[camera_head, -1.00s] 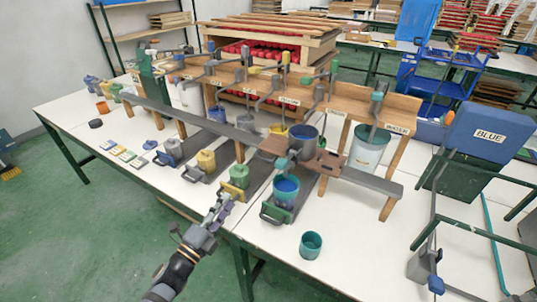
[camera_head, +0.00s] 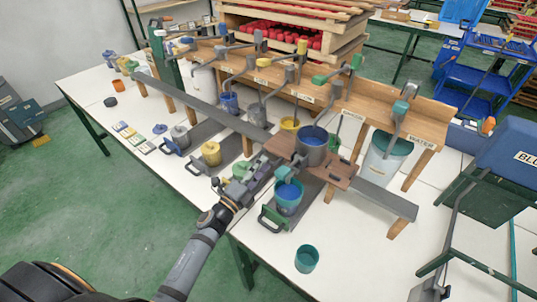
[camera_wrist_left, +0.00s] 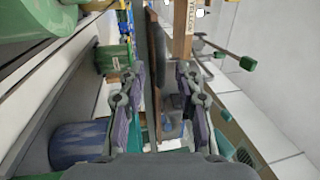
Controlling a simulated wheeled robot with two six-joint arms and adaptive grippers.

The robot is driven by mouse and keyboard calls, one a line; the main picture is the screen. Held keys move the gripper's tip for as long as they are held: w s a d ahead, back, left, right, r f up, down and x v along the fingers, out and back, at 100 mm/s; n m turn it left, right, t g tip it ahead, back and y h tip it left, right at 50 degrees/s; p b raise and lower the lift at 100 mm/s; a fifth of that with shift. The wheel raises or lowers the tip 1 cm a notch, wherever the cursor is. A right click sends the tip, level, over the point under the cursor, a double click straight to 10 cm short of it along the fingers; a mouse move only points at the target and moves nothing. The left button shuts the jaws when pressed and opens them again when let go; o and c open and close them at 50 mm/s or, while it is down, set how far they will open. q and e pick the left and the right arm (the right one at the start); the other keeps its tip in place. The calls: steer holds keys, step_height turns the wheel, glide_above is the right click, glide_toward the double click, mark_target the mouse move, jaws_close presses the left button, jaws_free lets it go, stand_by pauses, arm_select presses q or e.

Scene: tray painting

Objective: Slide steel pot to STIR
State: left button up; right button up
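The steel pot (camera_head: 312,148), grey with blue inside, stands upright on a brown wooden carriage (camera_head: 338,173) that sits across the long grey rail (camera_head: 380,197). My left gripper (camera_head: 264,172) is at the front left side of the carriage, low beside the pot. In the left wrist view its two fingers (camera_wrist_left: 157,95) are apart, with a brown edge, likely the carriage, between them. I cannot tell whether they touch it. My right gripper is not in view.
A teal cup with blue paint (camera_head: 289,194) stands close in front of the carriage. A green container (camera_head: 245,168) and a yellow pot (camera_head: 211,153) stand to the left. A WATER bucket (camera_head: 386,160) is at right. A loose teal cup (camera_head: 307,259) stands at the front.

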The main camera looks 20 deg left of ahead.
arm_select(q)
steer(key=x, duration=0.3)
steer(key=shift+w+r, duration=0.1)
steer(key=shift+w+d, duration=0.1)
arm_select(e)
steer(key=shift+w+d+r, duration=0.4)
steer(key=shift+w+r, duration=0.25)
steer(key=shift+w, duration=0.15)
arm_select(q)
steer(key=shift+c, duration=0.6)
jaws_close()
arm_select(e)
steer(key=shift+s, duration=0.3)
